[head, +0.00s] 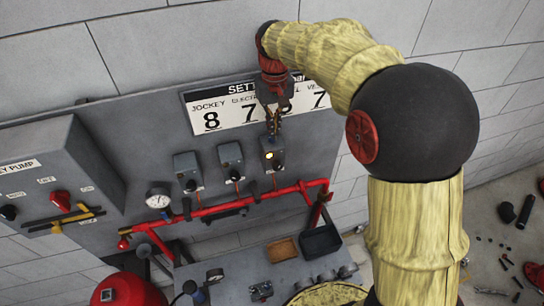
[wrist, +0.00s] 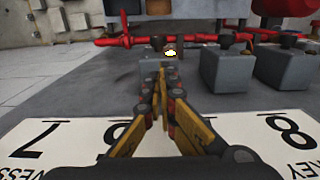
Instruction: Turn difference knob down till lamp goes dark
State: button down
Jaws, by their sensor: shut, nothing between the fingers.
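Three grey boxes hang in a row on the panel. The right box (head: 272,145) carries a lit lamp (head: 269,155), glowing yellow-white. In the wrist view the lamp (wrist: 170,53) glows just beyond my fingertips. My gripper (head: 273,132) is shut and empty, pointing down at the top of the right box. In the wrist view my gripper's fingers (wrist: 161,72) come together in front of that box (wrist: 150,73) and hide part of it. I cannot tell whether the fingertips touch it. The difference knob cannot be made out clearly.
The middle box (head: 230,157) and left box (head: 186,168) stand beside it. A settings sign (head: 232,112) with large digits is behind my gripper. Red pipework (head: 255,197) runs below the boxes, with a gauge (head: 158,198) at its left. Lower down are open trays (head: 320,241).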

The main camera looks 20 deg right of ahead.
aim_at(276, 149)
notch_tip(276, 149, down, 4)
jog(key=shift+r+b, duration=0.1)
jog(key=shift+b, duration=0.7)
jog(key=shift+s, duration=0.15)
jog(key=shift+f, duration=0.4)
jog(key=shift+d+p, duration=0.25)
jog(key=shift+p, duration=0.4)
jog(key=shift+s, duration=0.2)
dwell(0.4)
notch_tip(276, 149, up, 7)
jog(key=p, duration=0.3)
jog(key=shift+w+f+p, duration=0.2)
jog(key=shift+w+p, duration=0.05)
jog(key=shift+p, duration=0.15)
